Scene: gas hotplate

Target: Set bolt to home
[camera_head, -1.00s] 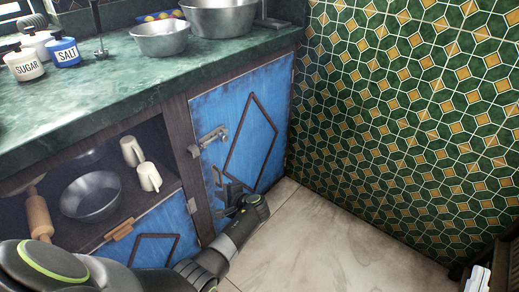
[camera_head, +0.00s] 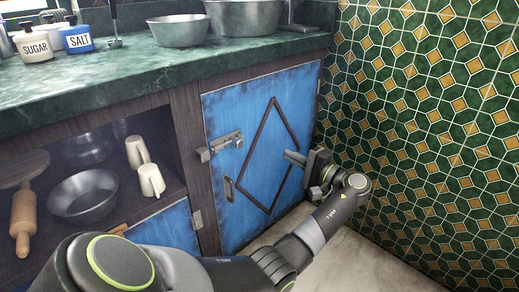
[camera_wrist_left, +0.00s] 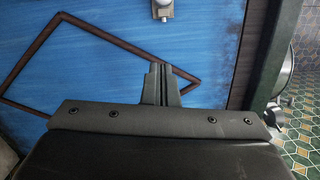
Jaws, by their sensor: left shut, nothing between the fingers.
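The grey metal bolt (camera_head: 224,142) is mounted at the upper left of the blue cabinet door (camera_head: 240,105). It extends left to the dark door frame, where a small block (camera_head: 203,154) sits; whether its bar is inside that block is too small to tell. My left gripper (camera_head: 287,156) is right of the bolt, in front of the door and apart from the bolt, with its fingers pointing left. In the left wrist view the fingers (camera_wrist_left: 159,70) are together and empty. A metal end of the bolt (camera_wrist_left: 162,10) shows ahead of them. My right gripper is out of view.
A door handle (camera_head: 229,189) sits below the bolt. The green countertop (camera_head: 140,80) overhangs above, with bowls and jars. Left is an open shelf with a metal bowl (camera_head: 84,195) and mugs. The tiled wall (camera_head: 430,130) stands close on the right.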

